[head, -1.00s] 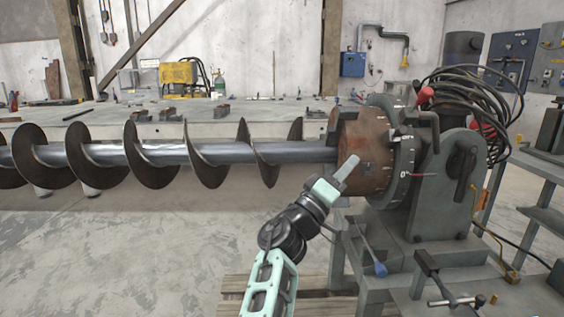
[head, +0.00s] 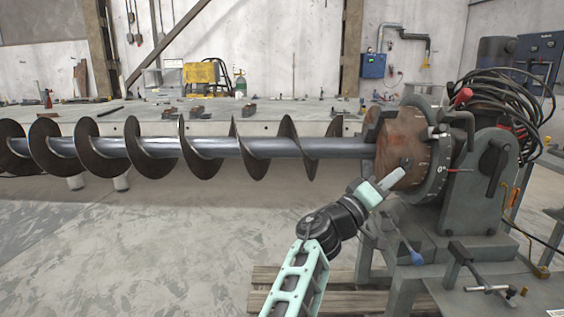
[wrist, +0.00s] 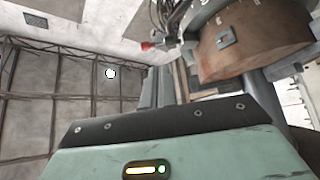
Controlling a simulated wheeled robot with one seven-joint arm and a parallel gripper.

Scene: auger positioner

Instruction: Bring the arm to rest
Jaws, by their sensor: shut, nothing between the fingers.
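My gripper (head: 392,179) is at the end of my mint-green and black arm, in the right half of the head view. Its fingers are shut with nothing between them. They point up and right toward the rusty round chuck (head: 402,148) of the positioner and overlap its lower front in the picture; I cannot tell whether they touch it. The chuck also shows at the upper right of the wrist view (wrist: 250,50), apart from the gripper body. The fingertips are not visible in the wrist view.
A long steel auger (head: 210,147) extends left from the chuck. The grey positioner body (head: 474,195) stands at right, with a blue-tipped lever (head: 416,258) below my gripper. A wooden pallet (head: 340,302) lies on the floor. Open concrete floor (head: 150,250) is at lower left.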

